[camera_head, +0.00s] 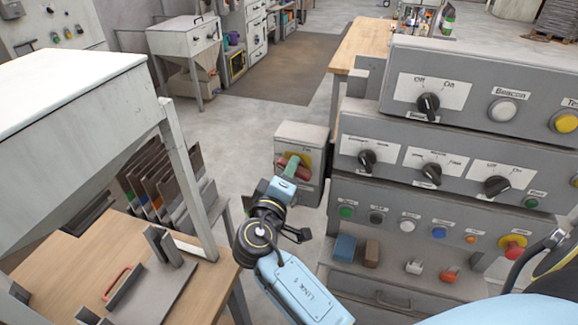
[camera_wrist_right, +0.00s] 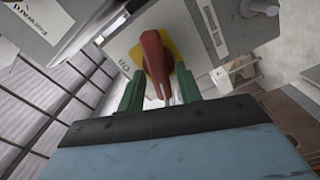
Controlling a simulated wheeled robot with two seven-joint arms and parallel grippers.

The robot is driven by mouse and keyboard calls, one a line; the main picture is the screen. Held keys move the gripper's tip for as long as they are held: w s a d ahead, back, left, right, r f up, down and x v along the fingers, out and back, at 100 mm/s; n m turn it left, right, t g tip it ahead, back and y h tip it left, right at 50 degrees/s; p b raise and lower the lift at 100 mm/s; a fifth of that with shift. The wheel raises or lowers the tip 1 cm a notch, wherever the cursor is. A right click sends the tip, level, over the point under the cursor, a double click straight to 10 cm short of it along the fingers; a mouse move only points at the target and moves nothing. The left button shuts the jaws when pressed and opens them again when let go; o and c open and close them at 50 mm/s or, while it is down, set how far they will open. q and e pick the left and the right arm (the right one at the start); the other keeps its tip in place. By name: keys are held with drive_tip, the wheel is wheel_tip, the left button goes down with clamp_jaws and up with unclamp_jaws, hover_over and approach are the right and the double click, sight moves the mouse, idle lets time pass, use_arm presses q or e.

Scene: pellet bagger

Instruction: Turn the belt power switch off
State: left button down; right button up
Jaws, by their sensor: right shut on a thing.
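A rotary switch with a red handle (camera_head: 293,165) on a yellow plate (camera_head: 304,159) sits on the front of a small grey box (camera_head: 300,136) left of the large panel. My right gripper (camera_head: 284,179) is at the switch, shut on the red handle. In the right wrist view the handle (camera_wrist_right: 155,58) stands between the two green fingers of the gripper (camera_wrist_right: 160,85), which hide part of it. My left gripper is not in view.
A large grey control panel (camera_head: 440,150) with black knobs and coloured buttons stands close on the right. A wooden table (camera_head: 80,260) with a grey tray and a white-topped frame (camera_head: 75,90) stand on the left. Open floor (camera_head: 240,120) lies beyond the switch.

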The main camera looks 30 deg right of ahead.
drive_tip(key=shift+f+n+p, duration=0.1)
drive_tip(key=shift+n+p, duration=0.95)
drive_tip(key=shift+n, duration=0.95)
drive_tip(key=o, duration=0.6)
drive_tip(key=shift+a, duration=0.1)
drive_tip(key=b+v, duration=0.2)
drive_tip(key=v, duration=1.1)
drive_tip(key=shift+s+b, duration=0.1)
drive_tip(key=shift+b, duration=0.3)
drive_tip(key=shift+f, duration=0.15)
